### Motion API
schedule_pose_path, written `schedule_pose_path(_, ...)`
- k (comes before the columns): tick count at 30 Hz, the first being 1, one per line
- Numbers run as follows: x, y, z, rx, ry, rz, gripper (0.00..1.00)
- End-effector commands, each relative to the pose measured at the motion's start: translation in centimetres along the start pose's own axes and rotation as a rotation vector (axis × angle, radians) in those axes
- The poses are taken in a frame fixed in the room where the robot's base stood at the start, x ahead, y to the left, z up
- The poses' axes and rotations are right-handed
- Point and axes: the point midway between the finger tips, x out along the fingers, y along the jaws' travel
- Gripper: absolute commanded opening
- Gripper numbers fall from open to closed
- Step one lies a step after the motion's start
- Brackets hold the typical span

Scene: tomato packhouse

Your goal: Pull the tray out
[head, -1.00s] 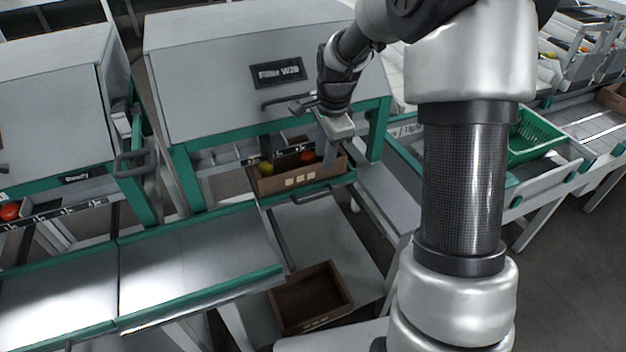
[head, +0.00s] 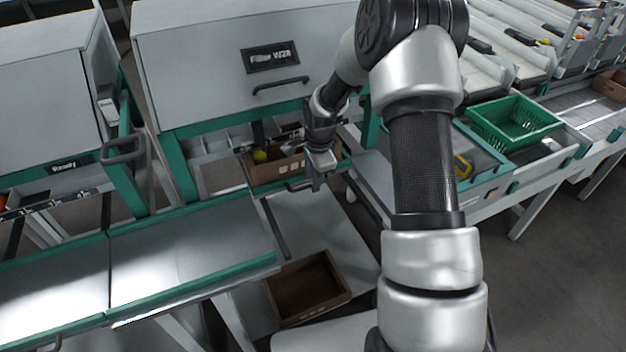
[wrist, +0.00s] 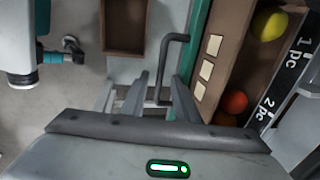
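The tray under the filler cabinet has a green front edge (wrist: 201,30) and a dark bar handle (wrist: 163,62); the handle also shows in the head view (head: 297,186). A brown carton (head: 270,174) with pale labels sits at the tray, with a yellow tomato (wrist: 268,25) and an orange-red one (wrist: 236,102). My gripper (wrist: 160,88) is open at the handle. In the wrist view the bar runs down between the two fingers, with gaps on both sides. In the head view my gripper (head: 319,186) hides the tray's right part.
An empty brown box (head: 272,293) stands on the grey surface (head: 315,225) below. A grey conveyor (head: 190,255) with green rails lies at left. The cabinet (head: 205,70) closes off the back. A green crate (head: 515,125) stands on the bench at right.

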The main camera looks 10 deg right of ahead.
Motion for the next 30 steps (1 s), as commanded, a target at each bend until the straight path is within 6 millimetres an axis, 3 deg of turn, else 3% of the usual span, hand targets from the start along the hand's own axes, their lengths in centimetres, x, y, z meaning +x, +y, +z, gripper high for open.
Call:
schedule_pose_path(9,0.3,0.0,0.0,-0.001,0.0,0.0,0.28)
schedule_pose_path(15,0.3,0.0,0.0,-0.001,0.0,0.001,0.0)
schedule_pose_path(30,0.1,1.1,0.0,-0.001,0.001,0.003,0.0)
